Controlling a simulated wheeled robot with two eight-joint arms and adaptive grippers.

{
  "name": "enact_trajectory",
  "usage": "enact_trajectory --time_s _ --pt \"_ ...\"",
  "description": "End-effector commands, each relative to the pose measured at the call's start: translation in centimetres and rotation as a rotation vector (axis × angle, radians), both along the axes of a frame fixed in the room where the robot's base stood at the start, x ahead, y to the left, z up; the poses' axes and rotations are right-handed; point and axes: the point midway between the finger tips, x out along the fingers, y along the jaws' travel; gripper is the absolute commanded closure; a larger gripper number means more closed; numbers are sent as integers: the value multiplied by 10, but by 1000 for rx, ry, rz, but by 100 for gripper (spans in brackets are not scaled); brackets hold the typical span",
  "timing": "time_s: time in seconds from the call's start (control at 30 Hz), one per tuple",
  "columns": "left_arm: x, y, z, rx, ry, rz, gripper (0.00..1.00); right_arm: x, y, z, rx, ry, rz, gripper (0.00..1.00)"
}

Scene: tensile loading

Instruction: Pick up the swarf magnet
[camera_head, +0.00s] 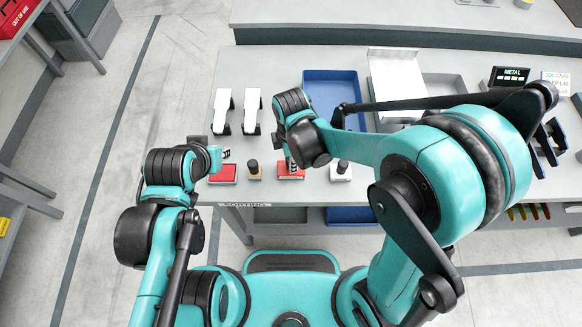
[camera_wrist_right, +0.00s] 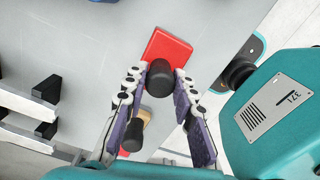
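A red block with a black knob, which I take to be the swarf magnet (camera_head: 292,174), sits on the bench near its front edge, third from the left in a row of knobbed pieces. It shows large in the right wrist view (camera_wrist_right: 169,47). My right gripper (camera_wrist_right: 159,78) is open, with its fingers on either side of the black knob; contact is not clear. In the head view the right gripper (camera_head: 291,161) partly covers this block. My left gripper (camera_head: 221,154) is beside a similar red block (camera_head: 223,174) at the left; its finger opening is too small to judge.
A tan piece (camera_head: 254,174) and a white piece (camera_head: 340,175), both with dark knobs, flank the middle red block. Two white fixtures (camera_head: 223,110) stand behind. A blue tray (camera_head: 335,77) and a METAL display (camera_head: 510,76) are further back.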

Motion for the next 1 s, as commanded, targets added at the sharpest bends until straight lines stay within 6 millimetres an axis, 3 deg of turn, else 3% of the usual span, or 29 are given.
enact_trajectory --time_s 0.37,0.63,1.0 --pt "0 0 2 0 0 0 74 0 0 5 0 -1 0 100" --pt "0 0 19 0 0 0 74 0 0 45 0 0 0 100" --pt "0 0 42 0 0 0 74 -23 -79 92 0 0 -6 100"
